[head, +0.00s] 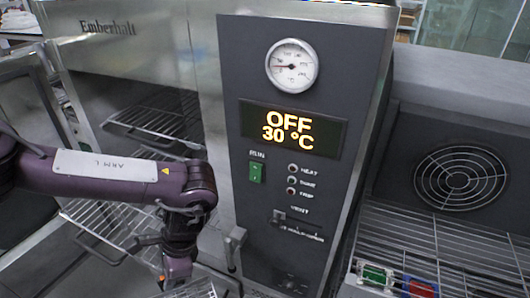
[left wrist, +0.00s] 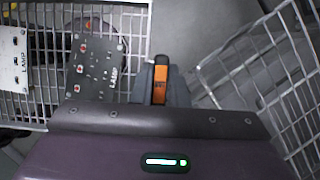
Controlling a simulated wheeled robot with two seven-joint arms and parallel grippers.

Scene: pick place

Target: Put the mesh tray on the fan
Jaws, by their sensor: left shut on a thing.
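The gripper (head: 172,280) points down at the bottom of the head view. The fan (head: 461,178) is a round grille in a dark housing at the right. My right gripper is not in view.
The oven (head: 290,180) reads OFF, 30 °C. Its chamber is open with wire racks (head: 110,228) at left; a tilted wire rack (left wrist: 285,85) is right of my gripper. Before the fan, a wire shelf (head: 450,240) holds a green item (head: 375,274) and a red item (head: 420,290).

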